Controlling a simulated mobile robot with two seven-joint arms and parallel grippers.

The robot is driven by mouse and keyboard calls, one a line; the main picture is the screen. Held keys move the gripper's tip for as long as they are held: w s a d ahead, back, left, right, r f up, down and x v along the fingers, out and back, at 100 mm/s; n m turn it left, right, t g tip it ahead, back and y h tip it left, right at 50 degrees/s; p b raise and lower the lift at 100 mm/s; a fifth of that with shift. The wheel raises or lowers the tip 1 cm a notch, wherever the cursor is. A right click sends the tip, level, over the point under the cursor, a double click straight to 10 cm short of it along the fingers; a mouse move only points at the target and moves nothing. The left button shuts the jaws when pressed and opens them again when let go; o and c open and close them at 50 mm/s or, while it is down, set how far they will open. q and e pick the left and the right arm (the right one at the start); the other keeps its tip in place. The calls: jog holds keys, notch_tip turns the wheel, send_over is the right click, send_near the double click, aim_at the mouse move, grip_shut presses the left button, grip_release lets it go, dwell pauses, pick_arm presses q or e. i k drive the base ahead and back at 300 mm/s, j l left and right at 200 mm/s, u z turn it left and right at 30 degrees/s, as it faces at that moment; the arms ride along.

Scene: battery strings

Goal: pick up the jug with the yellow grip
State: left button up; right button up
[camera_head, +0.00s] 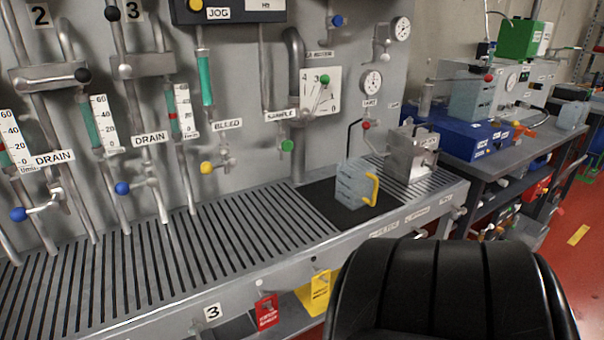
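The jug (350,184) is a pale grey-blue, boxy, translucent container with marks on its side. Its yellow grip (373,189) is on its right side. The jug stands upright on a black mat (327,206) on the slatted metal shelf. Neither of my grippers is in view.
The slatted shelf (149,259) runs along a panel with pipes, gauges and coloured valve knobs. A metal box (411,152) stands right of the jug. A black ribbed seat-like shape (447,290) fills the bottom right foreground. A bench with blue equipment (459,138) is at right.

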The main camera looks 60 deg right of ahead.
aim_at(357, 182)
jog(key=z, duration=2.5)
jog(key=i+l+z, duration=0.1)
jog(key=i+l, duration=0.25)
jog(key=i, duration=0.05)
